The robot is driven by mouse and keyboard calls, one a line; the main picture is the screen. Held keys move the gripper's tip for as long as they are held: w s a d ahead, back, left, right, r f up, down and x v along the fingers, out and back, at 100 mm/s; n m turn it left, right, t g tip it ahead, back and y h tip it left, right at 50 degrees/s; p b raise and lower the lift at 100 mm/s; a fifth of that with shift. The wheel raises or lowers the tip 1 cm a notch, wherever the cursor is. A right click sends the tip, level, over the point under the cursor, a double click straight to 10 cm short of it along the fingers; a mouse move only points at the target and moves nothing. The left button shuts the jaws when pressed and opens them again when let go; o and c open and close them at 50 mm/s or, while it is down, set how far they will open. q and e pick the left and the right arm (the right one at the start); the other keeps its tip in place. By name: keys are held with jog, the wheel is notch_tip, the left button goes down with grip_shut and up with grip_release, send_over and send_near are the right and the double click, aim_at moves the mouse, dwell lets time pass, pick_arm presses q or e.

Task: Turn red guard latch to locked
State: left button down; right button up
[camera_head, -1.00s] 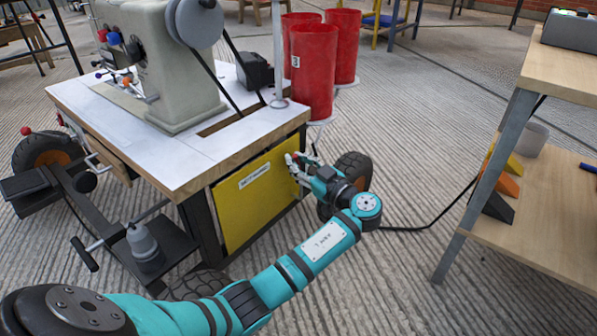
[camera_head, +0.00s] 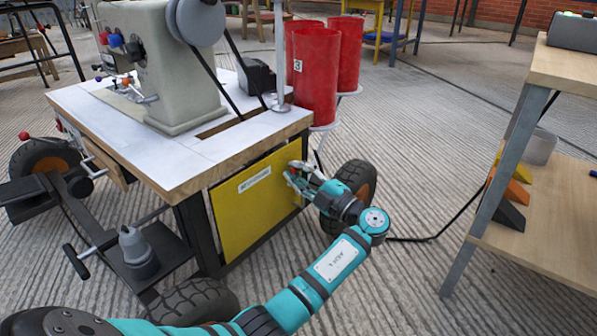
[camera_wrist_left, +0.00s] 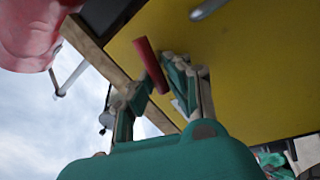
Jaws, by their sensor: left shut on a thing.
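The yellow guard panel (camera_head: 242,215) is upright on the side of the sewing machine table. The red latch (camera_wrist_left: 151,65) shows in the left wrist view as a short red bar against the yellow panel, slanting across the picture. My left gripper (camera_head: 294,176) is at the panel's upper right edge, and its fingers are closed around the red latch. In the left wrist view the fingers (camera_wrist_left: 158,88) lie on both sides of the bar. In the head view the fingers mostly hide the latch. My right gripper is in neither view.
The sewing machine (camera_head: 160,70) stands on the white-topped table (camera_head: 190,155). Red bins (camera_head: 314,75) stand behind its right corner. A black wheel (camera_head: 355,186) is close beside my gripper. A wooden shelf (camera_head: 550,225) stands at the right, with open floor between.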

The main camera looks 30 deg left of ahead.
pick_arm(q)
jog(key=shift+w+d+n+g, duration=0.1)
jog(key=shift+n+g, duration=0.6)
jog(key=shift+n, duration=1.8)
jog(key=shift+f+y, duration=0.1)
jog(key=shift+y, duration=0.2)
jog(key=c, duration=1.3)
grip_release()
jog(key=shift+v, duration=3.75)
